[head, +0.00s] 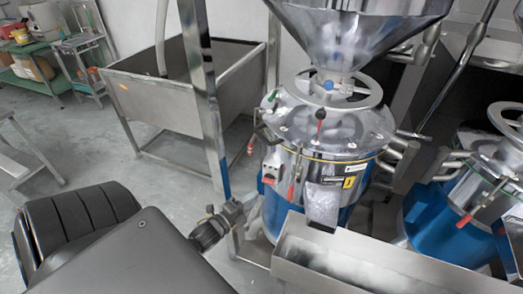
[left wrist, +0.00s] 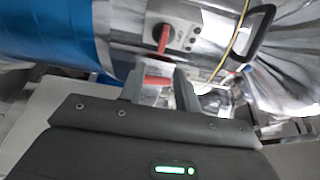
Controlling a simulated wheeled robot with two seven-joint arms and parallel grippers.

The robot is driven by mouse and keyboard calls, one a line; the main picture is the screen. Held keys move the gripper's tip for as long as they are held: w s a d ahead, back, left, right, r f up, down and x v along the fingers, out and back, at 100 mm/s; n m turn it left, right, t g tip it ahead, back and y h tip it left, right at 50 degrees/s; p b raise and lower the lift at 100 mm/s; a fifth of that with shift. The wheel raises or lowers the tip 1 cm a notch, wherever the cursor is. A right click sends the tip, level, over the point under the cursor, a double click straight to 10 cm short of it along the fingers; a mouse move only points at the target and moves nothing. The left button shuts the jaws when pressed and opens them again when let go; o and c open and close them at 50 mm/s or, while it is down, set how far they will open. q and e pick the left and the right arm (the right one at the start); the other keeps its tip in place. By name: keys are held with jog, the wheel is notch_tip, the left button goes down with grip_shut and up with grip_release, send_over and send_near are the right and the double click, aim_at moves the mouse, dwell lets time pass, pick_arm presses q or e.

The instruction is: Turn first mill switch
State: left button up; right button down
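The first mill (head: 335,125) is a shiny steel drum with a blue lower part and a funnel on top. Its switch (head: 271,168) is a small grey box with a red handle on the drum's left front. In the left wrist view, the switch (left wrist: 163,40) shows its red handle upright, just beyond my fingertips. My left gripper (head: 242,208) is below and left of the switch. In the left wrist view, the left gripper (left wrist: 160,82) is open, with a red and pale part visible between its fingers; contact cannot be told. My right gripper is out of view.
A steel trough (head: 350,262) stands in front of the mill. A second mill (head: 480,180) stands at the right. A steel post (head: 203,90) and a steel basin (head: 160,100) are at the left. Grey floor (head: 105,150) is clear at the left.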

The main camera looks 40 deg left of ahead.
pick_arm(q)
jog(key=shift+s+a, duration=0.1)
jog(key=shift+s, duration=1.25)
jog(key=s+a+f+n+g+y, duration=0.15)
jog(key=s+f+n+g, duration=0.35)
jog(key=f, duration=0.6)
jog(key=s+a+f+n+g, duration=0.25)
jog(key=s+f, duration=0.35)
jog(key=f, duration=0.4)
jog(key=s+a+f+n+g+y, duration=0.1)
jog(key=s+f+n+g, duration=0.35)
jog(key=f, duration=0.65)
jog(key=s+d+f+n+g, duration=0.2)
jog(key=s+d+f, duration=0.25)
jog(key=s, duration=0.35)
jog(key=s+d+f+n+g, duration=0.25)
jog(key=s+f, duration=0.25)
jog(key=s, duration=0.3)
jog(key=s+d+f+h, duration=0.1)
jog(key=s+d+f, duration=0.1)
jog(key=d, duration=0.7)
jog(key=shift+s+d+f, duration=0.15)
jog(key=shift+d+f, duration=0.05)
jog(key=shift+f, duration=0.1)
